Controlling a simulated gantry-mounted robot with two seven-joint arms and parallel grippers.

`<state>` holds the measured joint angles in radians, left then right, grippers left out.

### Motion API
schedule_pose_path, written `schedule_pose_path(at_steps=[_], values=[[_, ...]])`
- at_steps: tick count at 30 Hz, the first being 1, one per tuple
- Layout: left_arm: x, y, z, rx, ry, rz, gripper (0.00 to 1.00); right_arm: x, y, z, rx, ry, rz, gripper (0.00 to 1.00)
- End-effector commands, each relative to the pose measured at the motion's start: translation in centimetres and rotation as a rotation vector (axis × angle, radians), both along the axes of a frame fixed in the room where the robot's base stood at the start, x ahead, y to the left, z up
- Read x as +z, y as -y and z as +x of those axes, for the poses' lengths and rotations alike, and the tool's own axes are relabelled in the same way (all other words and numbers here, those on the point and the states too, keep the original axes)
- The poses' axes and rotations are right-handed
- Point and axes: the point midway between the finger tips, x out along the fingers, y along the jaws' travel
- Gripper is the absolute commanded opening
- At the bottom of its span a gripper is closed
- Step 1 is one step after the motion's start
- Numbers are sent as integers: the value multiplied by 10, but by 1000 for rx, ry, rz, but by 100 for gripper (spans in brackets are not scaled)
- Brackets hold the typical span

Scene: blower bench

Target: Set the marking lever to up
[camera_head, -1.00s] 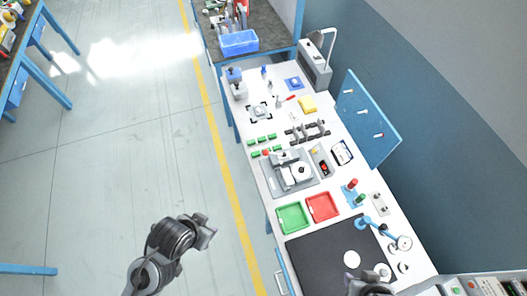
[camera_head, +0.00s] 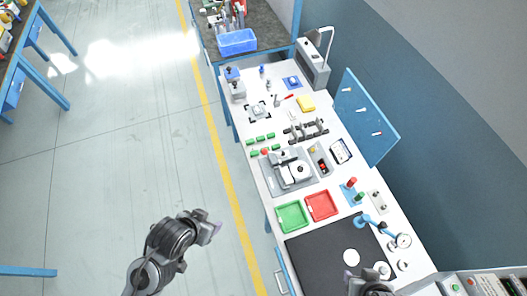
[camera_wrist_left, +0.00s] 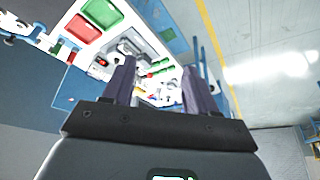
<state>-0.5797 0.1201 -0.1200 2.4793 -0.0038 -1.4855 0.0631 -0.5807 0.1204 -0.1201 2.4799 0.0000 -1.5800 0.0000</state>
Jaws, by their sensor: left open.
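A grey machine (camera_head: 293,172) with a round light top stands on a grey plate on the white bench, with a red knob (camera_head: 264,152) at its left. It also shows in the left wrist view (camera_wrist_left: 128,47). I cannot tell which part is the marking lever, or whether it is up or down. A small grey box (camera_head: 321,162) with a red button stands right of the machine. My left gripper (camera_head: 214,226) is over the floor left of the bench, apart from everything. Its fingers (camera_wrist_left: 159,66) are spread and empty. Only a dark part of my right arm shows at the bottom.
Green (camera_head: 292,217) and red (camera_head: 321,205) trays and a dark mat (camera_head: 325,262) lie on the near bench. A blue pegboard (camera_head: 366,118) stands along the right side. The floor left of the bench is clear.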

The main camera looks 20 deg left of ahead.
Motion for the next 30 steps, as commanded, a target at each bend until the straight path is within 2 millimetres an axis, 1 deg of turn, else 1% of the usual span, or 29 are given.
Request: schedule_pose_path(at_steps=[2, 5, 8, 9, 11, 12, 14, 15, 16, 18, 20, 21, 25, 27, 30], values=[[2, 4, 16, 23, 86, -30, 57, 0, 0, 0, 0, 0, 0, 43], [-6, 15, 39, 45, 207, -88, 57, 0, 0, 0, 0, 0, 0, 43], [-28, 30, 61, 44, 331, -164, 57, -5, 0, 0, 0, 1, 0, 43], [-43, 38, 72, 33, 388, -200, 57, -12, 0, 0, 0, 3, 0, 43], [-65, 48, 89, 11, 471, -257, 57, -27, 0, 1, 0, 5, 1, 43], [-81, 55, 100, -8, 527, -298, 57, -39, 0, 1, 0, 5, 1, 43], [-108, 64, 117, -45, 607, -363, 57, -61, 0, 1, 0, 4, 1, 43], [-126, 68, 128, -72, 658, -406, 57, -78, 0, 0, 0, 3, 0, 43], [-139, 71, 136, -95, 694, -440, 57, -90, 0, 0, 0, 2, 0, 43], [-165, 74, 153, -146, 764, -507, 57, -118, 0, 0, 0, -1, 0, 43], [-187, 72, 166, -186, 809, -553, 57, -140, 0, 0, 0, -3, 0, 43], [-201, 70, 175, -214, 837, -578, 57, -154, 0, 0, -1, -4, 0, 43], [-242, 53, 204, -295, 904, -626, 57, -200, 0, 0, -1, -2, 0, 43], [-262, 40, 222, -334, 931, -627, 57, -225, 0, 0, -1, -2, 0, 43], [-284, 19, 248, -381, 959, -596, 57, -257, 0, 0, -1, -1, 1, 43]])
